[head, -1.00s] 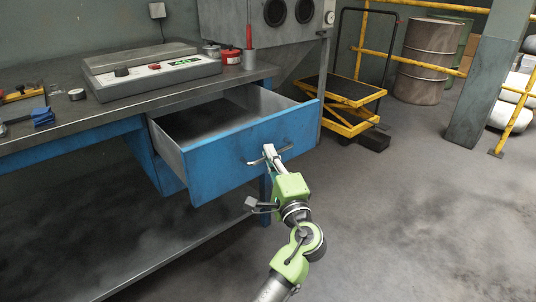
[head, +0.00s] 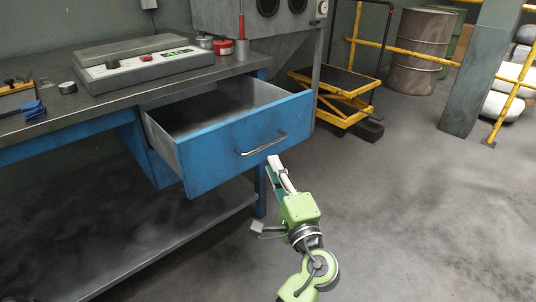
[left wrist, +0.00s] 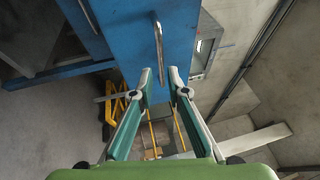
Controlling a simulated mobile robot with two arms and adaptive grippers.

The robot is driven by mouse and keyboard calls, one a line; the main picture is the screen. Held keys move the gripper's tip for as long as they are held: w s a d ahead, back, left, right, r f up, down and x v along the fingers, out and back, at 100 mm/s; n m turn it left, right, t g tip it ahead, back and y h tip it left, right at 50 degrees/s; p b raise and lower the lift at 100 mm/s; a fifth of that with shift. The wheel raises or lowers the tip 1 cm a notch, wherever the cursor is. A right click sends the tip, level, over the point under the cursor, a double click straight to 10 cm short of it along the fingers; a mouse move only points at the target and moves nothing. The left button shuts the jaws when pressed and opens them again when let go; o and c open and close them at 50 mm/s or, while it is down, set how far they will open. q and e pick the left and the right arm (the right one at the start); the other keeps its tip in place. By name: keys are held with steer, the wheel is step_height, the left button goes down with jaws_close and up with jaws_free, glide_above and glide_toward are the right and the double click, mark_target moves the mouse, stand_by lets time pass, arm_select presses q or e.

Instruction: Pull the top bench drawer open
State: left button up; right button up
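The top bench drawer (head: 220,147) is pulled well out from under the blue workbench (head: 118,97). Its inside looks empty. A metal bar handle (head: 262,145) sits on its blue front and also shows in the left wrist view (left wrist: 158,50). My left gripper (head: 272,165) is just below and in front of the handle, apart from it. In the left wrist view its two fingers (left wrist: 160,85) are spread with nothing between them, and the handle lies beyond their tips. My right gripper is not in view.
A yellow lift cart (head: 345,95) and a drum (head: 420,50) stand behind right. Floor at right is clear.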

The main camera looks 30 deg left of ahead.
arm_select(q)
steer(key=v, duration=0.3)
steer(key=shift+s+d+f, duration=0.1)
steer(key=shift+s+d, duration=0.15)
steer(key=shift+s, duration=0.05)
steer(key=shift+f, duration=0.1)
